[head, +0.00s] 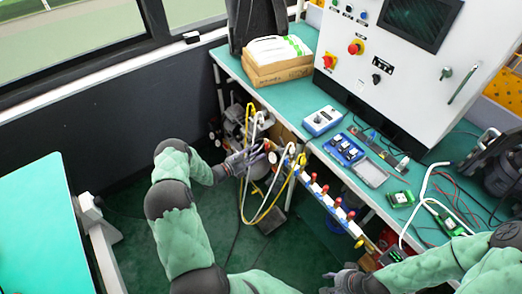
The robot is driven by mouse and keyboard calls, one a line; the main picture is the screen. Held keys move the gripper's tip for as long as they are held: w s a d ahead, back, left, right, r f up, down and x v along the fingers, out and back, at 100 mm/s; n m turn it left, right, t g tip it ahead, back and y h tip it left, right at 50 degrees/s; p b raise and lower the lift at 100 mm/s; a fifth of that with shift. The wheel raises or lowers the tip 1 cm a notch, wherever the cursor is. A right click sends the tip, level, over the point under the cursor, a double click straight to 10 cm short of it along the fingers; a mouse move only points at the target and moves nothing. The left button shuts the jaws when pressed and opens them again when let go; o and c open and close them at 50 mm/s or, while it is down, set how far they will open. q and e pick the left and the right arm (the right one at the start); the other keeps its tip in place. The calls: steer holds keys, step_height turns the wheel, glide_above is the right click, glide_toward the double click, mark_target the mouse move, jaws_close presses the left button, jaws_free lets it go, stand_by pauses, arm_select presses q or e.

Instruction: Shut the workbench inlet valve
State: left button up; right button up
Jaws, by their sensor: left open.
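My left gripper (247,160) is open beside the cluster of hoses, gauges and fittings at the left end of the workbench (224,54). White hoses (256,130) and a yellow hose (243,195) hang close to its fingers. I cannot tell whether it touches a fitting. A manifold (318,196) with several red-topped valves (325,190) runs along the bench's front edge, to the right of this gripper. I cannot single out the inlet valve or read its handle position. My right gripper (332,281) is low at the bottom edge, apart from the manifold; its finger opening is unclear.
A white control cabinet (400,60) stands on the bench. A blue-and-white box (322,120), a blue tray (344,150), circuit boards (401,198) and loose wires cover the bench top. Another teal table (40,230) is at left. Green floor (135,240) is open between.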

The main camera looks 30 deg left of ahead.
arm_select(q)
steer(key=v, duration=0.8)
steer(key=shift+s, duration=0.1)
stand_by(1.1)
